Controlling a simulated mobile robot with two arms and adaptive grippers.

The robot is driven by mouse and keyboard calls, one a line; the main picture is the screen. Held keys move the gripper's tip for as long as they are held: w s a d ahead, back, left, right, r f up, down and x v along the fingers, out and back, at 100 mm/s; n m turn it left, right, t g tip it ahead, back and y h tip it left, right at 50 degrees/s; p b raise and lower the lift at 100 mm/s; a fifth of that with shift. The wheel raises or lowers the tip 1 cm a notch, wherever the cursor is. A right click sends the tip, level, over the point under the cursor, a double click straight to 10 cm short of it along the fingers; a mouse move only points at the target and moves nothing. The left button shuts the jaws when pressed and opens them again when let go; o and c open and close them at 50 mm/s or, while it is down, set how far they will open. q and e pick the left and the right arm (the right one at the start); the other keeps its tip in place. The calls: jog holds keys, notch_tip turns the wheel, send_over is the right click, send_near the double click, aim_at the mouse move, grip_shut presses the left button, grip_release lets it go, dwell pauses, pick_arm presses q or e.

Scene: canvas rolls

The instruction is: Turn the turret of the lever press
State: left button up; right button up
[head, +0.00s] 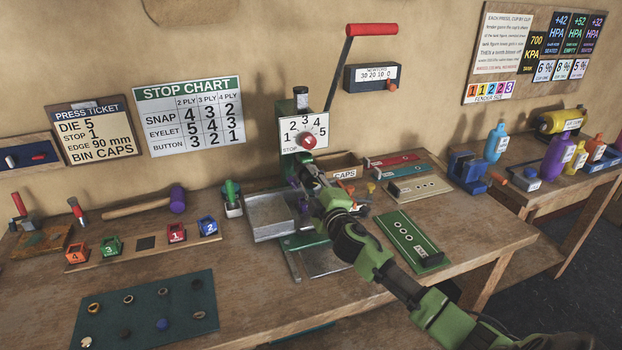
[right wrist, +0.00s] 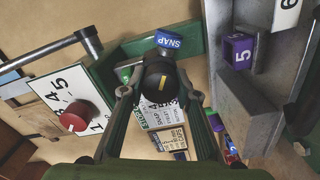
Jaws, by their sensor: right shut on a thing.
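The green lever press (head: 297,162) stands on the bench, with a numbered stop dial (head: 303,133) and a red knob (head: 309,141) on its front. Its red-handled lever (head: 372,30) points up. In the right wrist view, the turret's round black knob (right wrist: 160,84) with a yellow mark sits between the fingers of my right gripper (right wrist: 160,96), which is shut on it. A blue SNAP label (right wrist: 168,40) shows just beyond the knob. A purple block marked 5 (right wrist: 238,52) is beside the turret. In the head view, my right gripper (head: 318,187) covers much of the turret. My left gripper is out of view.
Die blocks sit in a wooden rack (head: 130,254) at the left, with one dark, empty-looking place. A teal mat (head: 145,300) with small round parts lies in front. A green card (head: 410,240) and a CAPS bin (head: 345,172) are to the right. A mallet (head: 140,208) lies behind the rack.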

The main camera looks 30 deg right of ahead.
jog(key=n+p, duration=0.1)
jog(key=n, duration=0.5)
jog(key=shift+r+n, duration=0.1)
jog(key=shift+n, duration=0.2)
jog(key=n+p, duration=0.1)
jog(key=n, duration=0.4)
jog(key=shift+p, duration=0.4)
jog(key=o, duration=1.1)
jog(key=shift+s+f, duration=0.2)
jog(key=shift+s, duration=0.1)
jog(key=v, duration=1.1)
jog(key=shift+s+a+r, duration=0.1)
jog(key=shift+s+a, duration=0.05)
